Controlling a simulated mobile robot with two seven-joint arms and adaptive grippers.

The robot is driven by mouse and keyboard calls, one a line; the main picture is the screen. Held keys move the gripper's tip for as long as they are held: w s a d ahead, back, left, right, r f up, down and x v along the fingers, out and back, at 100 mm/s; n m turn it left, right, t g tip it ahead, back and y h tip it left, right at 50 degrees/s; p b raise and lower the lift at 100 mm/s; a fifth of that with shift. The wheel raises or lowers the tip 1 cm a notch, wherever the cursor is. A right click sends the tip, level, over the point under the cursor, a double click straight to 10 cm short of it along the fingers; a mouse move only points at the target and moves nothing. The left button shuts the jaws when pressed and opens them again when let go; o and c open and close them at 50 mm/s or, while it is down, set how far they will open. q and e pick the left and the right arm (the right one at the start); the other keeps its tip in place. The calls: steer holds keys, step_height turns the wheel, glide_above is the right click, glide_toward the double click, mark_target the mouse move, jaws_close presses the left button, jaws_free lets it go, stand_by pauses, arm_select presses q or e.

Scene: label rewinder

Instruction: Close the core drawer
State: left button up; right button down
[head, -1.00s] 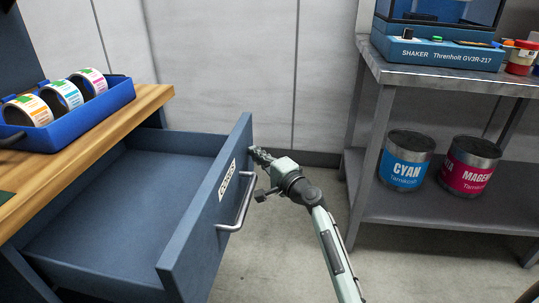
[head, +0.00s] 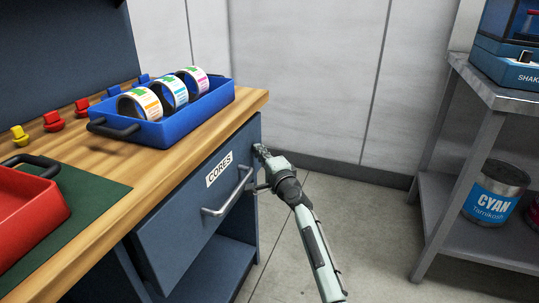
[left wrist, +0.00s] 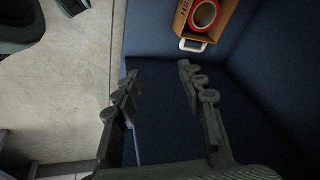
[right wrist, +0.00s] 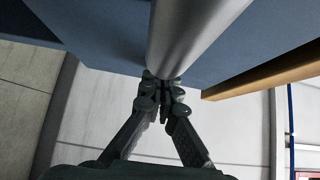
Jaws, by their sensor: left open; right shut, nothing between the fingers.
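The core drawer (head: 165,243), a blue front with a "CORES" label, sits under the wooden bench top in the head view. Its front looks about level with the bench; I cannot tell if a small gap is left. Its silver bar handle (head: 226,192) also crosses the top of the right wrist view (right wrist: 195,35). My right gripper (head: 260,152) is shut and empty at the far end of the drawer front, its tips close to the blue face; contact is unclear. My left gripper (left wrist: 159,76) is open and empty over a dark blue surface, outside the head view.
A blue tray (head: 190,124) with several label rolls stands on the bench, near a red tray (head: 28,215). A grey shelf (head: 480,235) with a cyan can (head: 493,195) stands right. The left wrist view shows a cardboard box (left wrist: 226,22) holding a red-ringed roll.

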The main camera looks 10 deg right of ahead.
mark_target(250, 149)
steer(key=a, duration=0.1)
steer(key=w+a, duration=0.1)
steer(key=shift+w+a, duration=0.3)
steer(key=shift+w+a+r, duration=0.1)
steer(key=shift+r, duration=0.1)
arm_select(q)
steer(key=shift+s+r, duration=0.25)
steer(key=shift+r, duration=0.4)
steer(key=shift+a+f, duration=0.1)
arm_select(e)
steer(key=shift+a+r, duration=0.1)
arm_select(q)
steer(key=shift+s+f, duration=0.15)
